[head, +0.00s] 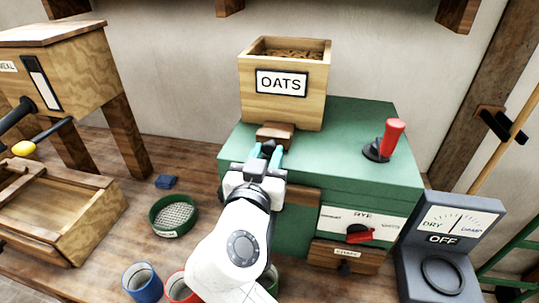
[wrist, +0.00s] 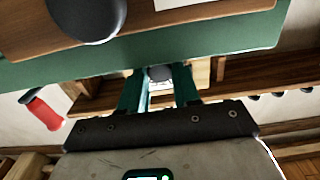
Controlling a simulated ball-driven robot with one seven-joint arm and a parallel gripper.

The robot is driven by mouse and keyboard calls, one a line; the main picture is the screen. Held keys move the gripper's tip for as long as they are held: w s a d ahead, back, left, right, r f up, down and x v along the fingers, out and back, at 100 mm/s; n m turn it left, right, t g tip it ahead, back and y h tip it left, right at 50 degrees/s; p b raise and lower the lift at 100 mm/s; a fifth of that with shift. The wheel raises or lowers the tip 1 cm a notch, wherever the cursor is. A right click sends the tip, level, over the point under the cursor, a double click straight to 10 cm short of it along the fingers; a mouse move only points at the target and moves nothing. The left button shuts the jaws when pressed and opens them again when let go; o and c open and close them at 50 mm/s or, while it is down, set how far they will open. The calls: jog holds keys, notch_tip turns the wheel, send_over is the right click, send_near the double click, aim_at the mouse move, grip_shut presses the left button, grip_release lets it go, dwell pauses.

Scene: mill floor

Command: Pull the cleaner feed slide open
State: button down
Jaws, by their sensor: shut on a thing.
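The cleaner is a green box (head: 330,135) with an open wooden OATS hopper (head: 285,105) on top. A brown wooden slide (head: 276,131) sticks out at the hopper's foot, with a dark knob (head: 269,146) at its front. My gripper (head: 267,152) reaches it from the front, its teal fingers shut on the knob. In the wrist view, the knob (wrist: 160,73) sits between the two fingers of my gripper (wrist: 159,84). My arm hides part of the cleaner's front.
A red-handled lever (head: 392,138) stands on the cleaner's right top. The RYE dial (head: 359,233) and a small drawer (head: 346,257) are on its front. A grey DRY/DAMP meter (head: 445,235) stands right. A green sieve (head: 173,215) and blue cup (head: 142,281) stand left.

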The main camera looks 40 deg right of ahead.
jog(key=shift+s+a, duration=0.1)
jog(key=shift+a, duration=0.05)
jog(key=c, duration=1.3)
grip_release()
jog(key=shift+f, duration=0.1)
jog(key=o, duration=0.3)
jog(key=shift+s+a, duration=0.1)
jog(key=shift+a, duration=0.1)
jog(key=shift+o, duration=0.9)
jog(key=shift+d, duration=0.1)
jog(key=b+v, duration=0.2)
jog(key=v, duration=0.8)
jog(key=shift+s+a, duration=0.2)
jog(key=shift+a, duration=0.15)
jog(key=shift+r, duration=0.2)
